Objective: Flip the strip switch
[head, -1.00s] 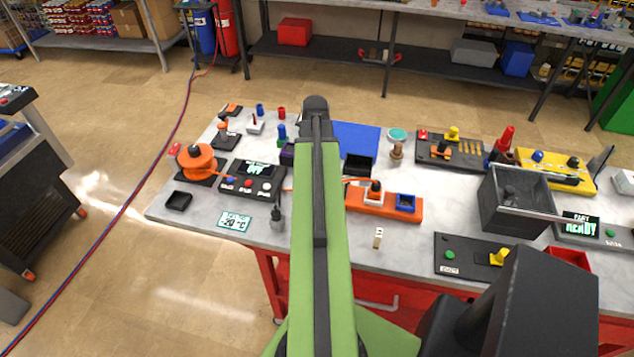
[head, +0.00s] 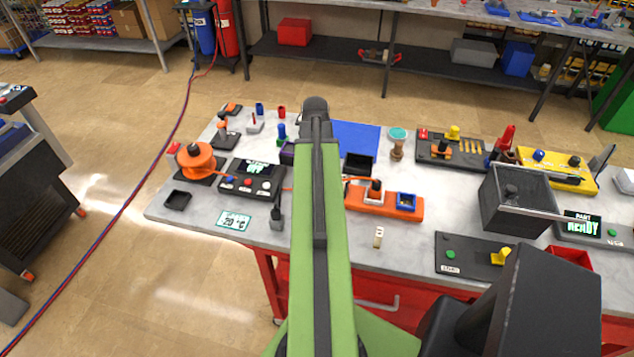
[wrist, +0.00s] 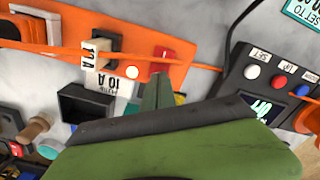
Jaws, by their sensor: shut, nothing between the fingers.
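The orange power strip (head: 360,203) lies on the table, its left end hidden behind my arm in the head view. It also shows across the top left of the wrist view (wrist: 60,20). The strip's red switch (wrist: 163,58) is in the wrist view, near a small lit round lamp (wrist: 132,72). An orange cable passes over the strip close by. My gripper (wrist: 158,88) is shut and empty, its tips right at the near edge of the red switch. I cannot tell whether they touch. In the head view my arm hides the gripper.
A black control box (head: 252,180) with coloured buttons stands left of the strip. A black bin (wrist: 86,104) and a label reading 10 A lie beside the strip. A large grey box (head: 515,200) stands to the right. The table's front edge near the temperature card (head: 234,221) is fairly clear.

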